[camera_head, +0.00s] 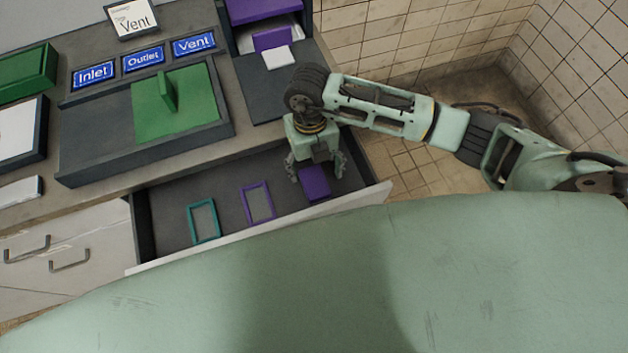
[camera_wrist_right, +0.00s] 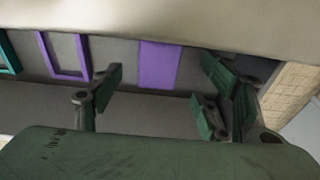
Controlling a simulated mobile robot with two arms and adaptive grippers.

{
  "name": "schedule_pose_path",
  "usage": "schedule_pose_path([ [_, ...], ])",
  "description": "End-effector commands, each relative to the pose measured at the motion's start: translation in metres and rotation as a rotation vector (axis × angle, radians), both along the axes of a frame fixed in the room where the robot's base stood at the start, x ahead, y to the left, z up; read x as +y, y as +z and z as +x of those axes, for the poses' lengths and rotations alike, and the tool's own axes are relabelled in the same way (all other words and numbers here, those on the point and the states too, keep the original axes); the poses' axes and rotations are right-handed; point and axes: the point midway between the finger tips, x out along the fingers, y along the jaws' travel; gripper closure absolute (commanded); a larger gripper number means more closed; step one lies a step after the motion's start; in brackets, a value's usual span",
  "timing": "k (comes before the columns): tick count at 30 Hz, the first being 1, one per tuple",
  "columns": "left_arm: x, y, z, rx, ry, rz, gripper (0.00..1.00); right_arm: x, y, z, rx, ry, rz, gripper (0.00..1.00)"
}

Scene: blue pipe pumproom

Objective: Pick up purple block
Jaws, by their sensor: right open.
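The purple block (camera_head: 315,184) lies in the open drawer, near its right end. My right gripper (camera_head: 318,174) is over that end of the drawer, pointing down, with its fingers apart on either side of the block in the head view. In the right wrist view the purple block (camera_wrist_right: 160,65) shows beyond the open, empty fingers (camera_wrist_right: 155,95), between them in the picture. I cannot tell how much height separates the fingertips from the block. My left gripper is not in view.
The drawer (camera_head: 165,215) also holds a purple frame (camera_head: 246,205) and a teal frame (camera_head: 191,222). On the counter are a tray with a green plate and block (camera_head: 200,105), blue label signs (camera_head: 143,59) and a purple-topped unit (camera_head: 262,8). The drawer's front wall is close to the block.

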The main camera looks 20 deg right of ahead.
Motion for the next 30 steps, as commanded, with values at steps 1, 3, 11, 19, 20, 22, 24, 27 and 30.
schedule_pose_path([
  [1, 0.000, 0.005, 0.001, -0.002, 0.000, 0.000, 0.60, 0.000, -0.004, -0.002, 0.003, 0.000, -0.001, 0.31],
  [3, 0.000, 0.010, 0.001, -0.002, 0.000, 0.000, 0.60, 0.000, -0.013, -0.005, 0.005, 0.000, -0.001, 0.31],
  [11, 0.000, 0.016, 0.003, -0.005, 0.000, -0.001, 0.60, 0.001, -0.047, -0.008, 0.001, 0.000, 0.000, 0.31],
  [19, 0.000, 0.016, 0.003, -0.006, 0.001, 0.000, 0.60, 0.001, -0.050, -0.008, -0.001, 0.002, 0.001, 0.33],
  [20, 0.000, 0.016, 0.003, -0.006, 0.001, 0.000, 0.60, 0.001, -0.050, -0.008, -0.001, 0.002, 0.001, 0.36],
  [22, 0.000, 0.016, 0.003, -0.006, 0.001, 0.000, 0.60, 0.001, -0.050, -0.008, -0.001, 0.002, 0.001, 0.42],
  [24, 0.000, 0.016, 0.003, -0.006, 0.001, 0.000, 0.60, 0.001, -0.050, -0.008, -0.001, 0.002, 0.001, 0.48],
  [27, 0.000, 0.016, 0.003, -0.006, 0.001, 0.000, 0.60, 0.001, -0.049, -0.008, -0.001, 0.001, 0.001, 0.57],
  [30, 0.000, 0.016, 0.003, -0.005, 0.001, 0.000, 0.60, 0.001, -0.049, -0.008, -0.001, 0.001, 0.001, 0.65],
])
